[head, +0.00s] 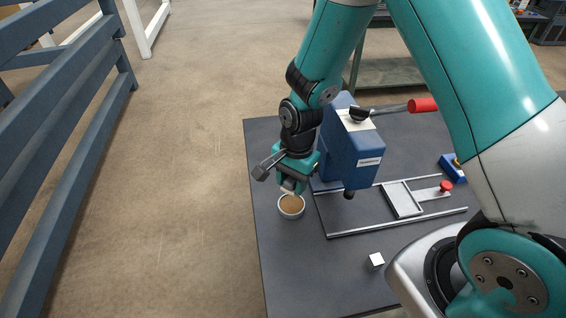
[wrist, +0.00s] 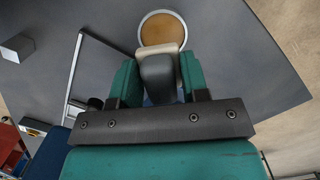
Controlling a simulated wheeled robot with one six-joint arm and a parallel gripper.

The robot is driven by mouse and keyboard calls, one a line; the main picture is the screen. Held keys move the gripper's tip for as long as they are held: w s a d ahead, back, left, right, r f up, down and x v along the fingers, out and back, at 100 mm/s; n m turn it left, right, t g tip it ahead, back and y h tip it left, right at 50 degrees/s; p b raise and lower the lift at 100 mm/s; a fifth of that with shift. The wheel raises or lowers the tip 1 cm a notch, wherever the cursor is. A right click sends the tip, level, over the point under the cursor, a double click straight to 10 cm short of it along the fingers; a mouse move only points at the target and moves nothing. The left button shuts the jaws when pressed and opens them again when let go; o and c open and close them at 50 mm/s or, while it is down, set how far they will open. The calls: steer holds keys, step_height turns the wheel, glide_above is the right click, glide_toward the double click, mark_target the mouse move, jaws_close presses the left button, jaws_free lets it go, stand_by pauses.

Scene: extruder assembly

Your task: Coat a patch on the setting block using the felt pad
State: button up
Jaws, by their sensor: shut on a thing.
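My gripper (head: 289,184) points down over the left part of the dark table. It is shut on the felt pad, whose dark grey grip (wrist: 158,78) sits between the green fingers in the wrist view. The pad's pale end (wrist: 156,49) points at a small white round dish of brown material (head: 291,204). The pad overlaps the dish's edge in the wrist view (wrist: 162,29); I cannot tell whether it touches the brown surface. A small pale cube, which looks like the setting block (head: 376,261), stands apart, nearer the front; it also shows in the wrist view (wrist: 16,48).
A blue machine (head: 352,150) with a red-handled lever (head: 422,105) stands right behind my gripper. A metal rail frame (head: 400,223) with a red knob (head: 445,186) lies to the right. A blue box (head: 452,167) is farther right. The table (head: 290,265) is bare around the cube.

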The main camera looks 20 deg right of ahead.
mark_target(291, 206)
steer(key=shift+w+d+f+b, duration=0.1)
steer(key=shift+w+f+b, duration=0.05)
steer(key=shift+f+b, duration=0.15)
step_height(291, 206, down, 5)
steer(key=b, duration=0.4)
steer(key=shift+f+b, duration=0.2)
steer(key=shift+b, duration=0.15)
steer(key=shift+f, duration=0.6)
stand_by(1.4)
steer(key=shift+r+p, duration=2.75)
steer(key=shift+r, duration=0.8)
